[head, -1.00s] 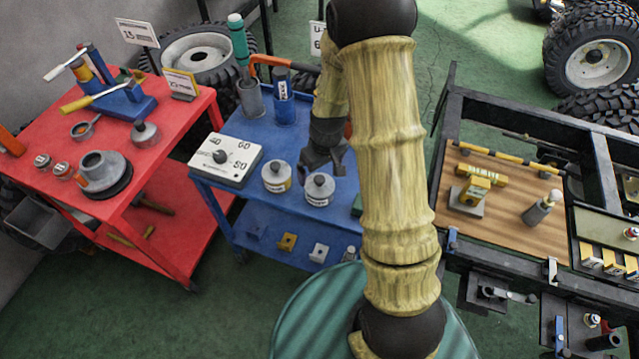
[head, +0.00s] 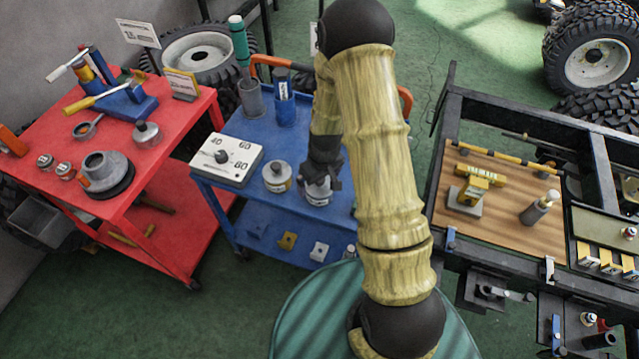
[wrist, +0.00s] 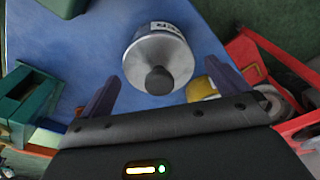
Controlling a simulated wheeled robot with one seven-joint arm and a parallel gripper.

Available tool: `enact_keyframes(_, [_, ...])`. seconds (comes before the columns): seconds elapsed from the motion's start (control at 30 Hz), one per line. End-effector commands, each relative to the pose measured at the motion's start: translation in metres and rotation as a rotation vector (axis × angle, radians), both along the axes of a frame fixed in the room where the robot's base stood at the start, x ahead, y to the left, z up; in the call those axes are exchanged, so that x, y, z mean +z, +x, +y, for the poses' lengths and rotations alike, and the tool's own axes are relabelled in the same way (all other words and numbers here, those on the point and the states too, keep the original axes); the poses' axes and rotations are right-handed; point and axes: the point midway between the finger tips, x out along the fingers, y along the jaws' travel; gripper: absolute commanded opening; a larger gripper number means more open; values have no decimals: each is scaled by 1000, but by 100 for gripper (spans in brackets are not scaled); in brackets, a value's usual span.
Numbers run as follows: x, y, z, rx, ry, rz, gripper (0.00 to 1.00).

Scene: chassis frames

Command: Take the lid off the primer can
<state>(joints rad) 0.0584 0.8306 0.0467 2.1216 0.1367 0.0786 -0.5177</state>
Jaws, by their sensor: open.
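The primer can (head: 317,199) stands upright on the blue cart, the right one of two similar cans. In the wrist view its grey conical lid (wrist: 143,57) with a dark round knob (wrist: 159,80) faces me, and part of a label ending in "ER" shows. The lid is on the can. My gripper (head: 322,182) is over this can and partly hides its top in the head view. In the wrist view my gripper (wrist: 166,86) is open, with one finger on each side of the knob and nothing held.
A second can (head: 277,177) with a yellowish label stands close to the left. A white dial box (head: 226,160), a grey cup (head: 251,99) and a blue container (head: 284,108) are also on the blue cart (head: 219,191). A green object (wrist: 30,100) lies on the wrist view's left.

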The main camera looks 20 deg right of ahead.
Motion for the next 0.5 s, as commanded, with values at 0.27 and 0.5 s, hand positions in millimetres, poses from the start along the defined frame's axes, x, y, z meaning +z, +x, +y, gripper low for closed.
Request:
enact_keyframes(0.27, [0,0,0,0,0,0,100])
enact_keyframes(0.5, [0,0,0,0,0,0,82])
